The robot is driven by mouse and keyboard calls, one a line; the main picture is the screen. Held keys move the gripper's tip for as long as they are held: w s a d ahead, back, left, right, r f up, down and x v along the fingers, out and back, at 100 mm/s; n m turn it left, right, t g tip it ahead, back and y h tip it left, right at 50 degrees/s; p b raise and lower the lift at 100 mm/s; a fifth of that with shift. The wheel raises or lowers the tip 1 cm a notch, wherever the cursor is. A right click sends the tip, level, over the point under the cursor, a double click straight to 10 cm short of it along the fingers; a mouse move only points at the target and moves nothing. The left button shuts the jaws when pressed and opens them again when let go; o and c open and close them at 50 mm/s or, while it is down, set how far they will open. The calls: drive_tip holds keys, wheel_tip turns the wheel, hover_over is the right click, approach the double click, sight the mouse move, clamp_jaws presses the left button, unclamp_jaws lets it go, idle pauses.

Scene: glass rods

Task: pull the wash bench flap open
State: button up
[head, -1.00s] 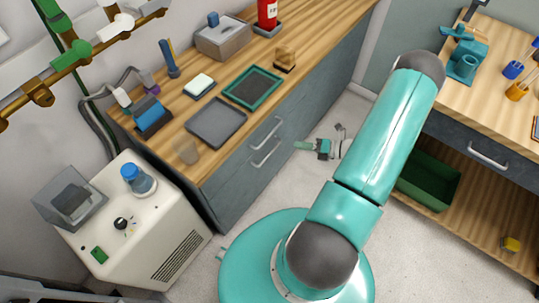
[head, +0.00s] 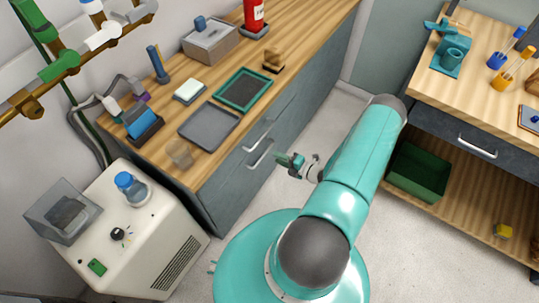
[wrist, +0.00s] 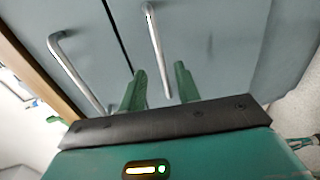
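The wash bench (head: 230,190) has a grey front under a wooden top, with two bar handles. The upper handle (head: 258,134) and lower handle (head: 261,153) sit on separate panels; the lower panel appears to be the flap. My gripper (head: 284,160) is just right of the lower handle in the head view. In the wrist view its two green fingers (wrist: 160,88) are apart. The lower handle (wrist: 156,50) appears between them, its near end lined up with the gap; contact cannot be told. The upper handle (wrist: 75,70) is to the left, across a dark seam. Both panels look closed.
A white machine (head: 135,225) stands left of the bench. A grey tray (head: 209,128) and green-rimmed tray (head: 243,89) lie on top. At right is another bench (head: 485,95) with a green crate (head: 418,171) below.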

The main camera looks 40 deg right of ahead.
drive_tip(key=x, duration=0.5)
drive_tip(key=shift+w+a, duration=0.1)
drive_tip(key=shift+c, duration=0.2)
clamp_jaws()
